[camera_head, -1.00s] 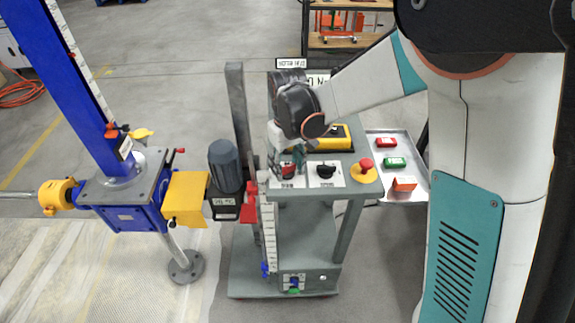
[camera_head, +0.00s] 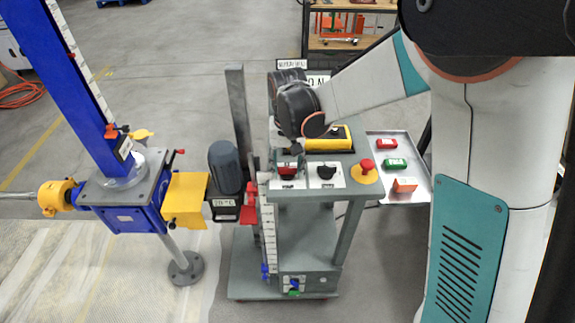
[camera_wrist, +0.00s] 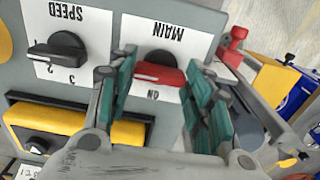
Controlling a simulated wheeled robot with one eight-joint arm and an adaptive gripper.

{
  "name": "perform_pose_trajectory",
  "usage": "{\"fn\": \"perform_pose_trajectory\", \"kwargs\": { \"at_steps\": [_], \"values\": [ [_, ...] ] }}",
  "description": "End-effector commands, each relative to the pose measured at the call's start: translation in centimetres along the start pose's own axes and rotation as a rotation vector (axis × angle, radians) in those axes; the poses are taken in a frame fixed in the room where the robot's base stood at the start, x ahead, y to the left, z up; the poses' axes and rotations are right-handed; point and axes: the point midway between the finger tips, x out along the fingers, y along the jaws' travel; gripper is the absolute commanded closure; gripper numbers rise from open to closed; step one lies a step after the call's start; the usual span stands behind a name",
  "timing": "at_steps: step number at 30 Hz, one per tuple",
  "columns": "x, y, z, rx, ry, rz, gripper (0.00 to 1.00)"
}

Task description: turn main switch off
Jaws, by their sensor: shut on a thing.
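The main switch is a red bar knob on a black base (camera_wrist: 160,72), on a white plate marked MAIN and ON. My gripper (camera_wrist: 162,68) has teal finger pads at both ends of the bar and is shut on the knob. The right finger hides part of the plate, and no OFF mark shows. In the head view the red switch (camera_head: 288,168) sits at the left front of the console top, under my gripper (camera_head: 289,153).
The black SPEED knob (camera_head: 326,171) is beside the main switch. A red stop button on a yellow disc (camera_head: 366,166) is farther right. A yellow pendant (camera_head: 334,143) lies behind. A side tray (camera_head: 418,192) holds small boxes. A grey motor (camera_head: 226,165) stands left of the console.

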Motion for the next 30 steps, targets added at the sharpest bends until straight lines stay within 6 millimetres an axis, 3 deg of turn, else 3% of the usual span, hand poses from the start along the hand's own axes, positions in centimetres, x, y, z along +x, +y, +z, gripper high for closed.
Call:
{"fn": "perform_pose_trajectory", "kwargs": {
  "at_steps": [9, 10, 12, 25, 30],
  "values": [
    [-0.1, 0.0, -0.3, 0.002, 0.006, -0.001, 0.77],
    [-0.1, 0.0, -0.3, 0.002, 0.006, -0.001, 0.49],
    [-0.1, 0.0, -0.2, 0.001, 0.005, -0.001, 0.33],
    [-0.1, 0.0, 0.0, 0.0, 0.001, 0.0, 0.33],
    [-1.3, 0.0, 0.0, 0.0, 0.001, 0.0, 0.33]
  ]
}}
